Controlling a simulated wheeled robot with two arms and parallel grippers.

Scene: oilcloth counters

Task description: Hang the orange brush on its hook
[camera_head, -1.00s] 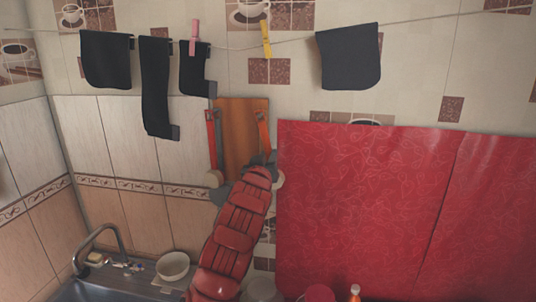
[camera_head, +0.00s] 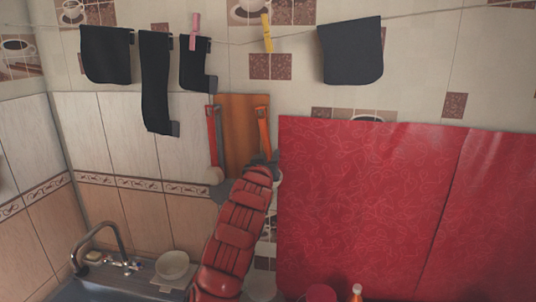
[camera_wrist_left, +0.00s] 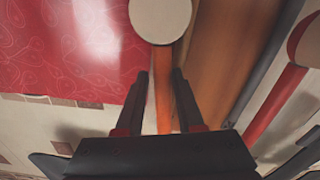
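The orange brush (camera_head: 263,127) is in front of the wooden board in the head view, its orange handle upright and slightly tilted. The handle also shows in the left wrist view (camera_wrist_left: 163,100), with a pale round head (camera_wrist_left: 160,20) at the top of that picture. My left gripper (camera_head: 263,160) is at the lower part of the handle. In the wrist view its two fingers stand apart on either side of the handle, with a gap showing on the left. The hook is not clear to see. My right gripper is out of view.
A red-handled brush (camera_head: 213,140) hangs left of the wooden board (camera_head: 237,140). A red oilcloth (camera_head: 365,205) covers the wall on the right. Dark cloths (camera_head: 105,55) hang from a line above. A sink tap (camera_head: 105,235) and a bowl (camera_head: 172,264) are below left.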

